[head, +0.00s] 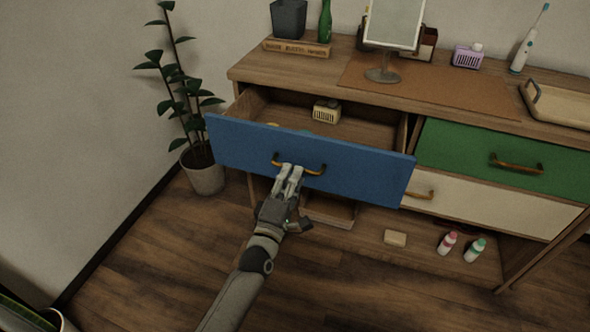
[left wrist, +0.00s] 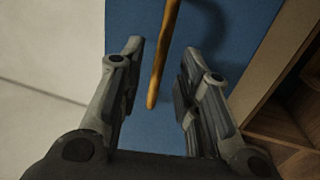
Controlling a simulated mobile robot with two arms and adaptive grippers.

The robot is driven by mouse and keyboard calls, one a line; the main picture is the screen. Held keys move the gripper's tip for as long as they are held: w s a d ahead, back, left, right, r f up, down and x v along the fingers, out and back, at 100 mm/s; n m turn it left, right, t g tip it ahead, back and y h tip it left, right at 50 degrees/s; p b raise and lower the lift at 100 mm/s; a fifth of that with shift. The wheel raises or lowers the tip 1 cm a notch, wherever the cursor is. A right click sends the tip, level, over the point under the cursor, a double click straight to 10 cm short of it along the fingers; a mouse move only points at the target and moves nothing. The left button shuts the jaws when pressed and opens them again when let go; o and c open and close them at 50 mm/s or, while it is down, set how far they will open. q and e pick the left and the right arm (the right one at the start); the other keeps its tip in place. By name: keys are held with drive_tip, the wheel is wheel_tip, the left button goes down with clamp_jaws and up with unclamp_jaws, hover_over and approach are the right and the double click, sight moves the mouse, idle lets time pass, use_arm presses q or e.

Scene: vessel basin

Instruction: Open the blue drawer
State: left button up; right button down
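The blue drawer (head: 340,165) is pulled well out of the dresser, and its inside shows from above in the head view. Its front also fills the middle of the left wrist view (left wrist: 150,140). Its curved orange-brown handle (head: 314,172) has dark ends. My left gripper (head: 291,168) is at the handle, reaching up from below. In the left wrist view the two fingers (left wrist: 163,55) stand apart, with the handle bar (left wrist: 164,55) between them and gaps visible on both sides. My right gripper is not in view.
A small cream item (head: 327,111) lies inside the drawer. A green drawer (head: 460,155) and a white drawer (head: 480,207) at the right are shut. A potted plant (head: 203,175) stands at the left. Bottles (head: 474,250) and a soap-like block (head: 396,238) sit on the low shelf.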

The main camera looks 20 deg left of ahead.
use_arm(q)
drive_tip(key=s+f, duration=0.1)
drive_tip(key=s, duration=0.7)
drive_tip(key=shift+s+a+f, duration=0.15)
drive_tip(key=shift+f, duration=0.15)
